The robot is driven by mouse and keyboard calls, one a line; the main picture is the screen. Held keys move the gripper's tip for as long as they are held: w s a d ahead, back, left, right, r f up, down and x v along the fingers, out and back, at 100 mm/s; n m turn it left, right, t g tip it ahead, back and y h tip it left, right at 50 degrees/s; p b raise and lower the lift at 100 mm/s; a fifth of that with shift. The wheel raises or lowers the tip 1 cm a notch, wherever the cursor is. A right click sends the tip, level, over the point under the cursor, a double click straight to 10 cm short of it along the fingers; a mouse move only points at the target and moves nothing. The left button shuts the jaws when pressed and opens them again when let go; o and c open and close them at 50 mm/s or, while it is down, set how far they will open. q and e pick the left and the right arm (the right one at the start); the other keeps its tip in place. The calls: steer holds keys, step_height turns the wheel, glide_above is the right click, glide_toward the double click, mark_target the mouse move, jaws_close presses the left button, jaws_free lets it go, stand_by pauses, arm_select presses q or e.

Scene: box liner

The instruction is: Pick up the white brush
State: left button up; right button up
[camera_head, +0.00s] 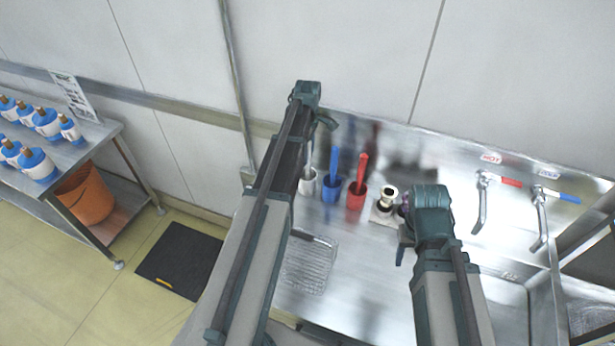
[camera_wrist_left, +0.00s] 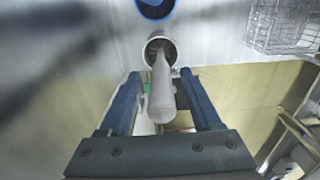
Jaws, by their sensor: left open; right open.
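The white brush (camera_wrist_left: 162,88) stands in a white cup (camera_wrist_left: 159,46) in the left wrist view, its pale handle pointing toward the camera. My left gripper (camera_wrist_left: 160,76) is open, with one finger on each side of the handle; I cannot tell whether either touches it. In the head view the white cup (camera_head: 307,184) shows beside my left arm, which hides most of the brush. My left gripper (camera_head: 324,122) is above the cups there. My right gripper (camera_head: 403,242) is open over the sink counter, away from the white brush.
A blue brush (camera_head: 334,164) in a blue cup (camera_head: 331,190) and a red brush (camera_head: 361,170) in a red cup (camera_head: 356,195) stand right of the white cup. A wire rack (camera_head: 309,264) lies in front. Taps (camera_head: 483,203) are at the right.

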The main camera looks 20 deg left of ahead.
mark_target(308, 166)
arm_select(q)
step_height(308, 166, down, 3)
steer(key=shift+r+b, duration=0.1)
steer(key=shift+b, duration=0.85)
steer(key=shift+s, duration=0.1)
steer(key=shift+c, duration=0.5)
jaws_close()
arm_select(e)
step_height(308, 166, down, 3)
steer(key=shift+r, duration=0.2)
